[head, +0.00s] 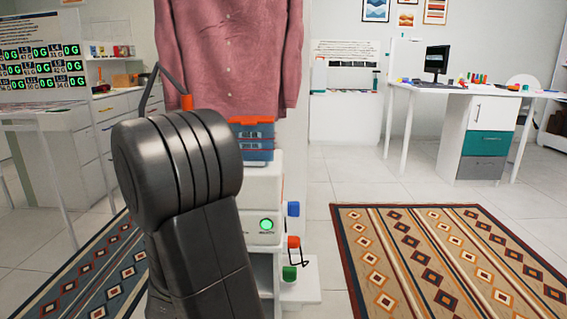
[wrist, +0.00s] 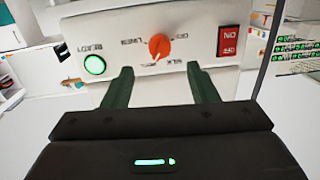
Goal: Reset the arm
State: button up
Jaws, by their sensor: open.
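My arm rises in the middle of the head view, a dark grey link ending in a thick rounded joint; it hides much of what stands behind it. My gripper (wrist: 160,85) shows in the wrist view with its two green fingers apart and nothing between them. Beyond the fingers is a white control box (wrist: 165,20) with an orange knob (wrist: 160,46), a lit green button (wrist: 95,65) and a red switch (wrist: 228,40). The box looks upside down in this view. In the head view the gripper's fingers are hidden behind my arm.
A pink shirt (head: 230,50) hangs behind my arm. Below it are a blue box with an orange lid (head: 252,140) and a white unit (head: 263,190) with a green button. Blue, red and green blocks jut from its right side. Patterned rugs (head: 450,255) lie on both sides; floor at right is open.

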jog(key=s, duration=0.6)
jog(key=w+n+h+p, duration=0.2)
jog(key=w+n+p, duration=1)
jog(key=n, duration=0.6)
jog(key=shift+w+a, duration=0.2)
jog(key=shift+w, duration=0.7)
jog(key=shift+f, duration=0.1)
jog(key=shift+f, duration=0.1)
